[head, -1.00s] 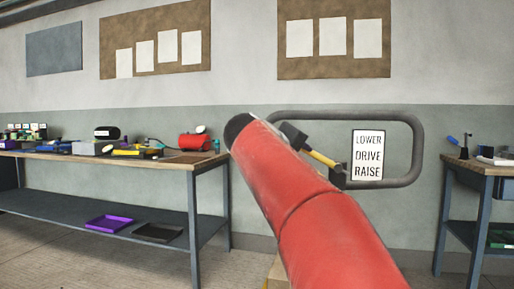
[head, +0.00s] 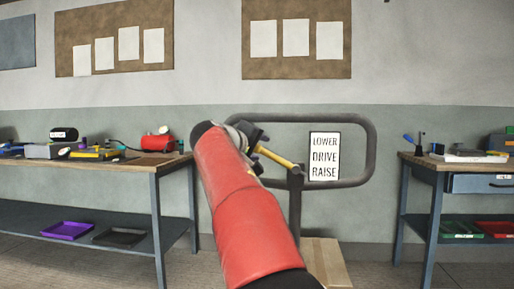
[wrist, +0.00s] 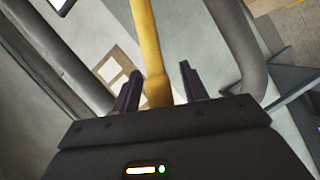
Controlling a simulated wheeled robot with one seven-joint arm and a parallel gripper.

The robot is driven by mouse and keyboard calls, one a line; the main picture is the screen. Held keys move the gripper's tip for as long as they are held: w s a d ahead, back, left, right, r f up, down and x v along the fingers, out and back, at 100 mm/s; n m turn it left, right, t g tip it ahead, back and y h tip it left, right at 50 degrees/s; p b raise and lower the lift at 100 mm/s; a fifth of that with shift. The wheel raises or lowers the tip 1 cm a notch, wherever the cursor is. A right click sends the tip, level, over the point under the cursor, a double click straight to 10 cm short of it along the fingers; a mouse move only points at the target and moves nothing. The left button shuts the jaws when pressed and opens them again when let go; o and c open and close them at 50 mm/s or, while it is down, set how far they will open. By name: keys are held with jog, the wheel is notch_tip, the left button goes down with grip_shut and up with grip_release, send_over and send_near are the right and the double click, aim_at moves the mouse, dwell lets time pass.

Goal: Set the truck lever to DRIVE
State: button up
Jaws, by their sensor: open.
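The yellow truck lever (head: 278,158) slants up and left from a dark post (head: 296,180) at the handle frame. A white sign (head: 324,156) to its right reads LOWER, DRIVE, RAISE from top to bottom. My gripper (head: 250,135) is at the lever's upper left end, mostly hidden behind my red arm. In the wrist view my gripper (wrist: 160,75) is open, with the yellow lever (wrist: 146,45) running between its two dark fingers. There is a gap to the right finger; contact with the left one is unclear. I cannot tell which setting the lever is in.
A grey tube handle (head: 370,140) loops around the sign and lever. A cardboard box (head: 325,258) sits low behind my arm. A cluttered workbench (head: 100,163) stands at left, another bench (head: 405,168) at right. Floor between them is partly free.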

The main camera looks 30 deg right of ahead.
grip_shut()
jog(key=f+n+b, duration=0.1)
jog(key=f+b, duration=0.1)
jog(key=f+n+h+b, duration=0.1)
jog(key=n+b, duration=0.1)
jog(key=a+f+n+h+b, duration=0.1)
jog(key=f+b, duration=0.1)
jog(key=shift+w+a+f+n, duration=0.1)
jog(key=shift+w+f+n, duration=0.2)
jog(key=shift+w, duration=0.05)
grip_release()
